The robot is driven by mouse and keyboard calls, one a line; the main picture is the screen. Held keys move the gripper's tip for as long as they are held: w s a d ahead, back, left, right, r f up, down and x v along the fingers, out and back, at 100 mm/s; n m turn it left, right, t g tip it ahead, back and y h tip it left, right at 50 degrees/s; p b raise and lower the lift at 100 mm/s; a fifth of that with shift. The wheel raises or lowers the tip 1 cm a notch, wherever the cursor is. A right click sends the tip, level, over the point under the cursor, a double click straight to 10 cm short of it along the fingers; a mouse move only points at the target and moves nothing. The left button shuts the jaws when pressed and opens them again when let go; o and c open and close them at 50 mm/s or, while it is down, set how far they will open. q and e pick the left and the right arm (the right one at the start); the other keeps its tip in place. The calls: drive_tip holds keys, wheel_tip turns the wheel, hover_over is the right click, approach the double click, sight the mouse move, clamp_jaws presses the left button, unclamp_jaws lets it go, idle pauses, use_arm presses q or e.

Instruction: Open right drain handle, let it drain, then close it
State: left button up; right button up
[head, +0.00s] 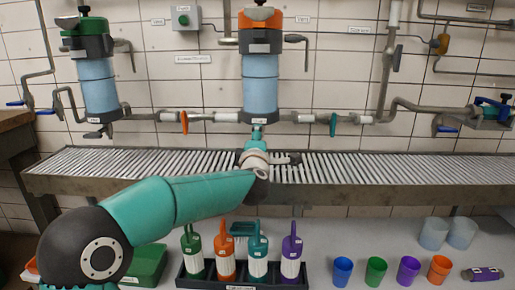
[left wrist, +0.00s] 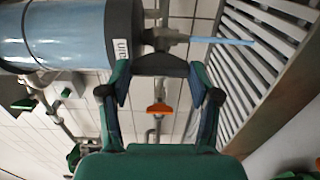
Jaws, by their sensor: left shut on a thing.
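The right tank (head: 260,85) is a blue cylinder with an orange top; its drain is at its bottom. In the left wrist view the tank (left wrist: 65,38) lies sideways, with a label ending in "ain". My left gripper (head: 257,136) is under this tank and hides the handle in the head view. In the left wrist view my left gripper (left wrist: 160,90) has its fingers on either side of the dark drain handle (left wrist: 160,66), shut on it. A thin light-blue stream (left wrist: 228,41) runs from the drain outlet toward the slatted grate. My right gripper is not in view.
The slatted grate (head: 130,165) runs below the tanks. A left tank (head: 97,85) has a green top. An orange valve handle (head: 183,122) and a teal one (head: 333,124) flank the right tank on the pipe. Bottles in a rack (head: 240,285) and cups stand in front.

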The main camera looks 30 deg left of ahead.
use_arm(q)
drive_tip(key=shift+f+n, duration=0.3)
drive_tip(key=o, duration=1)
drive_tip(key=shift+a, duration=0.1)
drive_tip(key=shift+o, duration=0.7)
drive_tip(key=shift+r, duration=0.15)
drive_tip(key=shift+s, duration=0.1)
drive_tip(key=v, duration=1.2)
